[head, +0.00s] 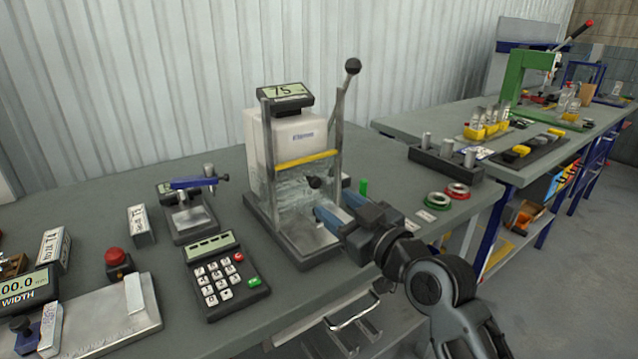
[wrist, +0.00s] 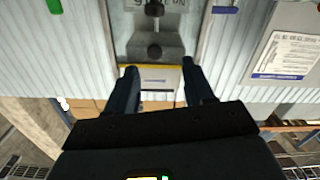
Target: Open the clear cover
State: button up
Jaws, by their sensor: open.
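The clear cover (head: 298,188) hangs below a yellow bar on the front of the press-like machine in the head view. It looks down over the machine's base. A dark knob (head: 314,183) sits on its front. My gripper (head: 331,208) is open in front of the cover, at its lower right, with blue fingers pointing at the machine. In the wrist view, which looks upside down, my open fingers (wrist: 158,74) frame the yellow bar (wrist: 165,78), and a dark knob (wrist: 154,9) shows beyond them near the top edge. Nothing is between the fingers; I cannot tell whether they touch the cover.
A lever (head: 341,105) rises at the machine's right. A green block (head: 363,187) and green and red rings (head: 457,191) lie to the right. A keypad (head: 224,277) and a blue-topped fixture (head: 191,205) stand to the left. A second bench is at the right.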

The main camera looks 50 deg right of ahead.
aim_at(318, 183)
jog(key=x, duration=0.3)
jog(key=p+x, duration=0.1)
jog(key=x, duration=0.1)
jog(key=r+x, duration=0.1)
jog(key=x, duration=0.2)
jog(key=shift+w+d+p, duration=0.25)
jog(key=shift+d+p, duration=0.1)
jog(key=shift+d, duration=0.15)
grip_shut()
